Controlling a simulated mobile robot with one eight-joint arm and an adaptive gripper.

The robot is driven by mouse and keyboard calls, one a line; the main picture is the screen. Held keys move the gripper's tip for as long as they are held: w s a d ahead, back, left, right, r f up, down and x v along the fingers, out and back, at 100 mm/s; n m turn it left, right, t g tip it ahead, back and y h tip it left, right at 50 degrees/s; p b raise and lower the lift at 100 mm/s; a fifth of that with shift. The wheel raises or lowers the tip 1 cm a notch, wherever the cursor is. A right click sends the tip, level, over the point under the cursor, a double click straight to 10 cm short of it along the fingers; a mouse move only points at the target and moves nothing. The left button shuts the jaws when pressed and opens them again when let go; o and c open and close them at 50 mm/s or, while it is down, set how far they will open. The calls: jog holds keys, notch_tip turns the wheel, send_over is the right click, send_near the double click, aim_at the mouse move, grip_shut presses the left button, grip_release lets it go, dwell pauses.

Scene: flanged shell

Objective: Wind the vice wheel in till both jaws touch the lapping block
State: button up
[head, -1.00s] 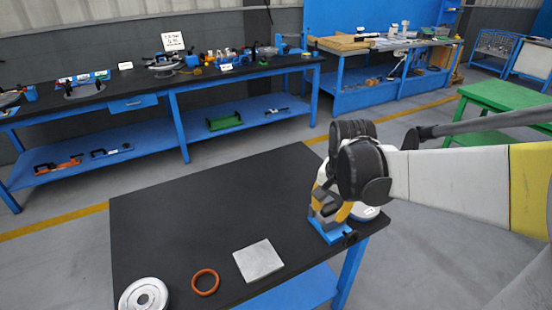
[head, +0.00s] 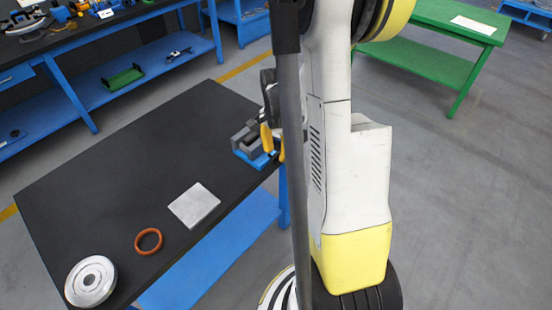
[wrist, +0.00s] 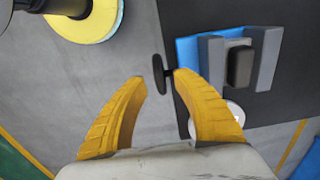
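The vice (head: 258,148) stands on the right edge of the black table, with a blue base and grey jaws. In the wrist view its left jaw (wrist: 211,68) and right jaw (wrist: 268,60) stand either side of the dark lapping block (wrist: 240,66). The black vice wheel (wrist: 158,76) sticks out past the table edge, seen nearly edge-on. My gripper (wrist: 163,79) is open, its yellow fingers either side of the wheel, with a gap at the left finger. The right fingertip is close to the wheel's shaft.
On the table (head: 120,160) lie a grey square plate (head: 194,204), an orange ring (head: 148,241) and a round metal flange (head: 91,281). A white round thing (wrist: 235,112) shows beside the vice, partly hidden by my right finger. The table's far middle is clear.

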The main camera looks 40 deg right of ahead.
jog(key=shift+f, duration=0.8)
grip_shut()
jog(key=shift+a+h+b, duration=0.2)
jog(key=shift+h+b, duration=0.2)
jog(key=shift+h, duration=0.3)
grip_release()
